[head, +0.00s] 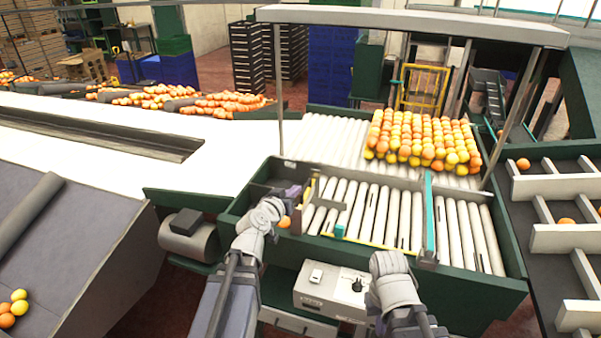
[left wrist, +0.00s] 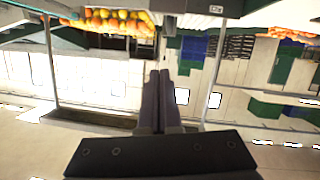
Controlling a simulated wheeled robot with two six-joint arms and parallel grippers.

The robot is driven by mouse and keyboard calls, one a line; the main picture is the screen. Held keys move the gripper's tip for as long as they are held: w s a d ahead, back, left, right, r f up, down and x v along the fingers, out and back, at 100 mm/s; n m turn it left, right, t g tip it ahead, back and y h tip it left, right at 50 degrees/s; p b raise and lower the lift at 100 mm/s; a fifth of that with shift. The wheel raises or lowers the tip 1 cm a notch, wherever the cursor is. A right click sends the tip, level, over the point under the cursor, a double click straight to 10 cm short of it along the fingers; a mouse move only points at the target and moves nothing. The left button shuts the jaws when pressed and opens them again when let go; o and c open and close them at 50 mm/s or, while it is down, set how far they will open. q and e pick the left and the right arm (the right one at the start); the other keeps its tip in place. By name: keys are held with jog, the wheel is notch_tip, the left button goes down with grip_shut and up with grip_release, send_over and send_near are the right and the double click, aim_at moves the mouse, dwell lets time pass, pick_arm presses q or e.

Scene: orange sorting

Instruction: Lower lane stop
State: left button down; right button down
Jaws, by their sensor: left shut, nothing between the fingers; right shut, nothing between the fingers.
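My left gripper (head: 296,190) reaches over the left end of the roller table (head: 360,212). Its fingers (left wrist: 160,100) are shut and empty in the left wrist view. Just right of them stands a grey and yellow upright piece with a grey bar (head: 330,202) over the rollers; I cannot tell if this is the lane stop.
Many oranges and yellow fruit (head: 420,140) lie on the rear rollers. A single orange (head: 285,222) shows beside my left wrist. A control box (head: 330,290) with a knob stands in front, between my arms. An overhead beam (head: 410,25) spans the table.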

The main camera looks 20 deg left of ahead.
pick_arm(q)
jog(key=a+r, duration=0.1)
jog(key=a, duration=0.1)
jog(key=b, duration=0.5)
send_over(302, 203)
jog(key=w+a, duration=0.1)
jog(key=w, duration=0.2)
notch_tip(302, 203, down, 5)
jog(key=shift+s+d+f+n+t+y+b, duration=0.15)
jog(key=shift+f+n+t+y+b, duration=0.2)
jog(key=shift+f+b, duration=0.25)
jog(key=shift+r, duration=0.1)
notch_tip(302, 203, down, 8)
jog(key=b, duration=0.8)
jog(key=shift+s+r, duration=0.1)
